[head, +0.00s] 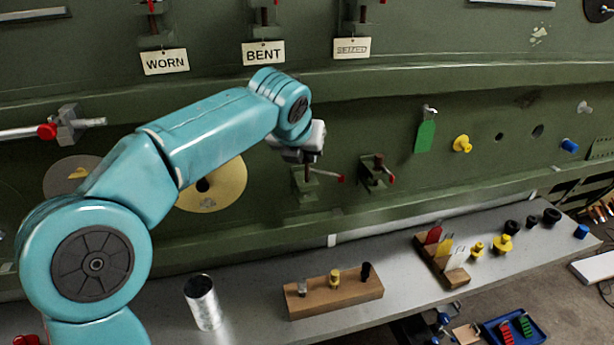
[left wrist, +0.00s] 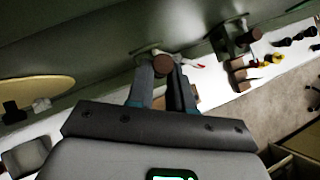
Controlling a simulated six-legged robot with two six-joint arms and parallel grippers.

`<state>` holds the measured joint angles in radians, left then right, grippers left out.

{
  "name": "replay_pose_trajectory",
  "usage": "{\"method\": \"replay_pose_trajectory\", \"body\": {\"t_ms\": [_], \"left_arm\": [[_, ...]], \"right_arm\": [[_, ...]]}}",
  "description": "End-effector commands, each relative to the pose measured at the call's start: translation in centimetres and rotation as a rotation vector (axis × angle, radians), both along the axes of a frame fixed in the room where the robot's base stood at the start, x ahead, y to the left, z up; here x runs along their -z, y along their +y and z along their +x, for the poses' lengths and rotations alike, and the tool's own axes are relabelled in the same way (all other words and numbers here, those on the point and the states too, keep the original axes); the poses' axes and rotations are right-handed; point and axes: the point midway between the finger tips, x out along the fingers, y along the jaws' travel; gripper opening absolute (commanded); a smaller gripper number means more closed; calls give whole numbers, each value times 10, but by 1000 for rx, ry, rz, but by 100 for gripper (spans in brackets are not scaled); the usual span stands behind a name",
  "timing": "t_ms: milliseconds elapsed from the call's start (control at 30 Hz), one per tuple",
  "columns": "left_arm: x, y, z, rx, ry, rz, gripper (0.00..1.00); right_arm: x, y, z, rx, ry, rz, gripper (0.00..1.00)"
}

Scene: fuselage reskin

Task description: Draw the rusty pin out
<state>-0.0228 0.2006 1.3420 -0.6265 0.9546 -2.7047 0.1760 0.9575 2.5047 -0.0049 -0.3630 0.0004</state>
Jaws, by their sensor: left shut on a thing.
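My left gripper (head: 306,157) reaches in from the left to a green bracket (head: 306,190) on the fuselage wall. It is shut on the rusty pin (head: 307,173), whose dark red shaft shows just below the fingers. In the left wrist view, the pin's round brown head (left wrist: 163,65) sits between the two fingertips. The pin's lower end is hidden at the bracket, so I cannot tell how deep it sits. My right gripper is not in view.
Tags WORN (head: 165,61), BENT (head: 263,53) and SEIZED (head: 351,48) hang above. On the shelf below stand a metal can (head: 203,302), a wooden block (head: 333,296) with pegs and several knobs.

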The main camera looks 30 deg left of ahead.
Motion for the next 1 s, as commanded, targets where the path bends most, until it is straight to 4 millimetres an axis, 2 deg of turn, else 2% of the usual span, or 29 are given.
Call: {"method": "replay_pose_trajectory", "body": {"t_ms": [767,1000], "left_arm": [[-20,0,0,1,0,-1,0],[-38,-1,1,1,-2,-1,0]], "right_arm": [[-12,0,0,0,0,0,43],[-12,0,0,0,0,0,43]]}}
